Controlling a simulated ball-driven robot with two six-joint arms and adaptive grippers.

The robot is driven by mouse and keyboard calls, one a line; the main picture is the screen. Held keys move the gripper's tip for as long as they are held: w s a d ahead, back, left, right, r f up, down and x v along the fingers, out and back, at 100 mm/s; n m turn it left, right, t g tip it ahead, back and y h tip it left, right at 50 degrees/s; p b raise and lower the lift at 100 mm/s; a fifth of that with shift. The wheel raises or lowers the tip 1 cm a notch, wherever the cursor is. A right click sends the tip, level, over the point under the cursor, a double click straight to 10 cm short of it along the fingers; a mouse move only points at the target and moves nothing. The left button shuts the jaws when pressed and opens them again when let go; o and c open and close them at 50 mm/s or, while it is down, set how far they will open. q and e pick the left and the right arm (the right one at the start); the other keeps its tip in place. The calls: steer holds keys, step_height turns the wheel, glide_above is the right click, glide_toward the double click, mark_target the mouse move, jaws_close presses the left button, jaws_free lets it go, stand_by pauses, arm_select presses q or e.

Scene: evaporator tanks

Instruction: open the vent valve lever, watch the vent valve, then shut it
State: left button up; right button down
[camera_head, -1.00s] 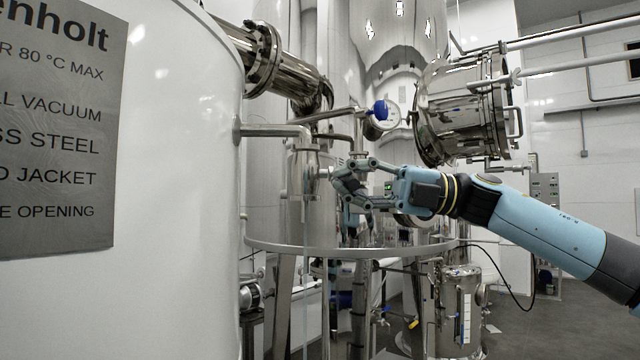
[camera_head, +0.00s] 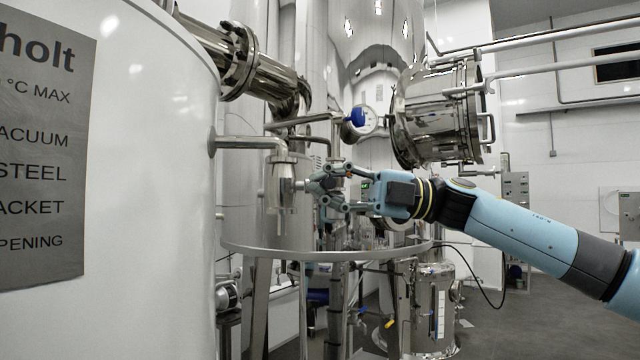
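The vent valve (camera_head: 283,176) is a shiny metal body on a bent outlet pipe (camera_head: 250,143) from the white tank's side. A thin bar runs right from above the valve toward a blue knob (camera_head: 357,117); it looks like the vent valve lever, roughly level. The join at the valve is hard to make out. My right gripper (camera_head: 316,186) is just right of the valve body, below the bar and apart from the blue knob. My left gripper is out of view.
The white tank (camera_head: 150,200) with a grey sign (camera_head: 45,160) fills the left. A round metal rail (camera_head: 330,256) curves below my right gripper. A gauge (camera_head: 371,120) is behind the knob, and a flanged steel vessel (camera_head: 435,115) is to its right. Open floor lies lower right.

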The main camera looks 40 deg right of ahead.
steer(key=c, duration=1.4)
jaws_free()
steer(key=shift+s+d, duration=0.15)
steer(key=shift+d, duration=0.35)
steer(key=shift+o, duration=0.7)
steer(key=shift+a, duration=0.3)
steer(key=v, duration=0.7)
steer(key=shift+d, duration=0.25)
steer(key=shift+f, duration=0.15)
